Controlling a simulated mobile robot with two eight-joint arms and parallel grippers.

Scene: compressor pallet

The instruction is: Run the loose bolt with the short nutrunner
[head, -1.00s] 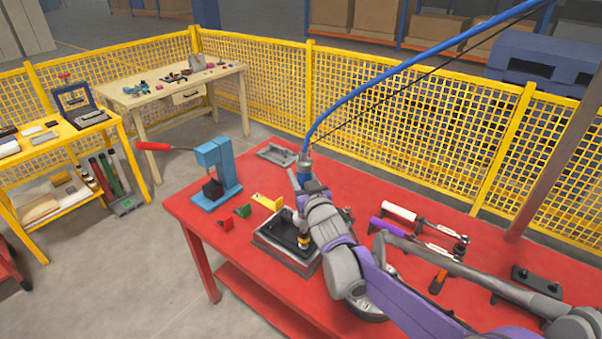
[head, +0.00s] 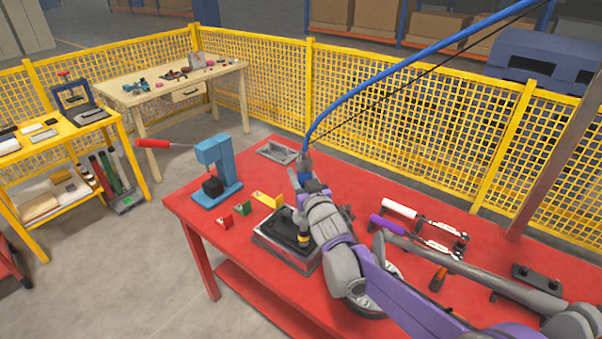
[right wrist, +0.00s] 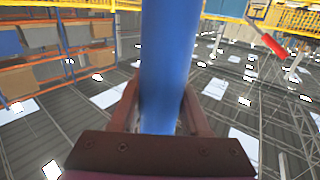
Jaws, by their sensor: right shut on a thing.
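The short nutrunner (head: 304,178) stands roughly upright in the head view, with a blue body and a blue hose rising from its top. My right gripper (head: 308,188) is shut around it; in the right wrist view, the jaws flank its blue body (right wrist: 168,70). The loose bolt cannot be made out; the tool and my arm cover part of the fixture. My left gripper is not in view.
The red table (head: 245,275) carries a blue press (head: 215,172) with a red-handled lever, red, green and yellow markers (head: 243,208), and a grey tray (head: 277,152). White-handled (head: 399,208) and purple-handled tools lie at right. A yellow mesh fence (head: 400,130) stands behind.

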